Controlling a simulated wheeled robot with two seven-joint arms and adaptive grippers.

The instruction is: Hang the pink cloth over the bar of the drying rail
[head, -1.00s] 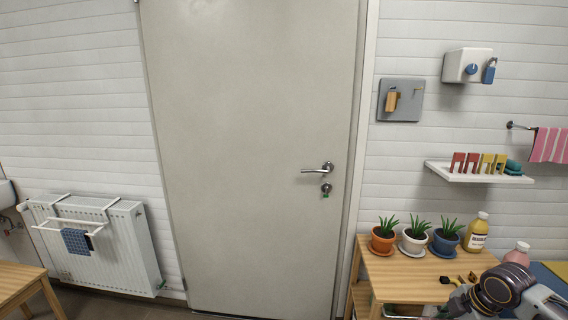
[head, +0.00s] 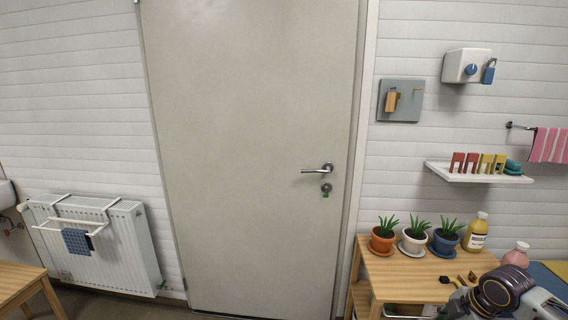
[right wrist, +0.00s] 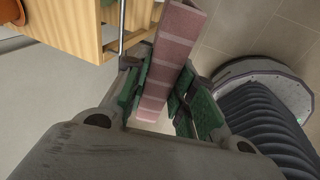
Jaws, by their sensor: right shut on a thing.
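A pink cloth (right wrist: 170,70) with paler stripes shows in the right wrist view. My right gripper (right wrist: 160,92) is shut on it, with a green-padded finger on each side, and the cloth extends past the fingers. A white drying rail (head: 68,226) hangs on the radiator at the left in the head view. A blue checked cloth (head: 76,242) hangs on this rail. Another pink striped cloth (head: 549,146) hangs from a wall bar (head: 519,126) at the right edge. My right gripper is outside the head view, and my left gripper is in neither current view.
The white radiator (head: 128,250) stands against the wall left of a closed door (head: 250,150). A wooden table (head: 400,272) at the right carries potted plants and bottles. A wooden surface (head: 15,285) is at the lower left. A shelf (head: 480,176) is on the right wall.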

